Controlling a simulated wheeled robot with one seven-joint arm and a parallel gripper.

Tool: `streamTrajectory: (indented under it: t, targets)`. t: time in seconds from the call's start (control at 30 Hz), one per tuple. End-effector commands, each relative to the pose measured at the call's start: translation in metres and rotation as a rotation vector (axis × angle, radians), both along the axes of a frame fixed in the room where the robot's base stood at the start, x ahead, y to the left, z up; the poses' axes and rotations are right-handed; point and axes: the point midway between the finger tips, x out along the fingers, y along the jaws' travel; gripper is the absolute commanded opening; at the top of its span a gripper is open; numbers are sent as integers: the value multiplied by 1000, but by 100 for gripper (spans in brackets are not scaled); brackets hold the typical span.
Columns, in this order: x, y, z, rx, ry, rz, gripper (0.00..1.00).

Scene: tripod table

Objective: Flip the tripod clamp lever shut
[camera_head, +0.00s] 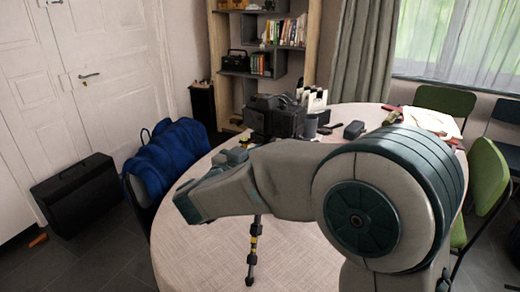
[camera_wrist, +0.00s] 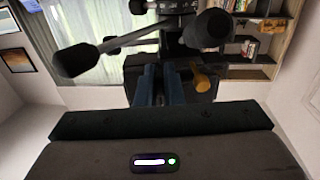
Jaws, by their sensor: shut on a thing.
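The tripod stands on the round table (camera_head: 185,240). In the head view its lower leg (camera_head: 252,250) with yellow bands shows below my arm, and a yellow part shows above it. In the wrist view the dark tripod head (camera_wrist: 175,20) fills the top, with black-gripped handles (camera_wrist: 78,60) sticking out. My gripper's blue fingers (camera_wrist: 159,85) are close together, reaching to the tripod below its head, and are shut on a dark, narrow part there. A yellow-orange piece (camera_wrist: 203,80) sits just right of the fingers. The fingertips and the clamp lever's exact position are partly hidden.
Behind the tripod on the table are a black box-like device (camera_head: 275,118), white upright items (camera_head: 315,100) and small dark objects. Green chairs (camera_head: 487,180) stand at right. The table's front left is clear.

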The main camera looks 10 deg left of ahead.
Motion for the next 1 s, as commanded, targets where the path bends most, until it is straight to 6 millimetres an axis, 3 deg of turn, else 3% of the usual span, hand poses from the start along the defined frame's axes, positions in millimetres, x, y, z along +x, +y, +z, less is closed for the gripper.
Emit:
streamTrajectory:
  t: [0.63, 0.7, 1.0]
  targets:
    - [2, 2, 2, 1, -6, -48, 0]
    - [2, 2, 2, 1, -6, -47, 27]
    - [1, 2, 1, 1, -3, -46, 29]
